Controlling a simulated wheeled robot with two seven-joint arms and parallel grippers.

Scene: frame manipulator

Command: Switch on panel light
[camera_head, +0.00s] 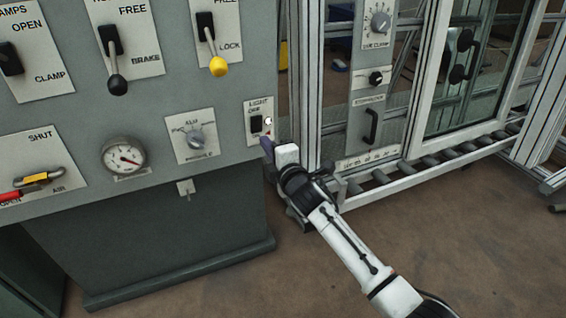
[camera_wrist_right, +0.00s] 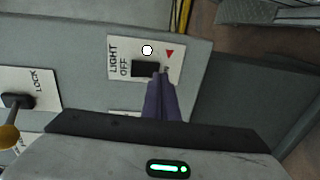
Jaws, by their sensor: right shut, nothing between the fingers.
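The light panel (camera_head: 251,137) is a pale plate marked LIGHT and OFF at the right end of the grey console. It has a black switch (camera_head: 256,124) and a round white lamp (camera_head: 268,121). The lamp looks bright white; I cannot tell for sure whether it is lit. In the right wrist view the switch (camera_wrist_right: 146,69) lies beside the tips of my right gripper (camera_wrist_right: 163,76), with the lamp (camera_wrist_right: 147,50) above it. My right gripper (camera_head: 266,143) is shut and empty at the plate's lower edge. Whether it touches the switch is unclear. My left gripper is out of view.
Other controls on the console include a knob (camera_head: 194,139), a gauge (camera_head: 123,156), a yellow-tipped lever (camera_head: 218,66) and a black-tipped lever (camera_head: 117,84). A metal frame post (camera_head: 307,80) stands close right of the light panel. A roller conveyor (camera_head: 450,158) lies further right.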

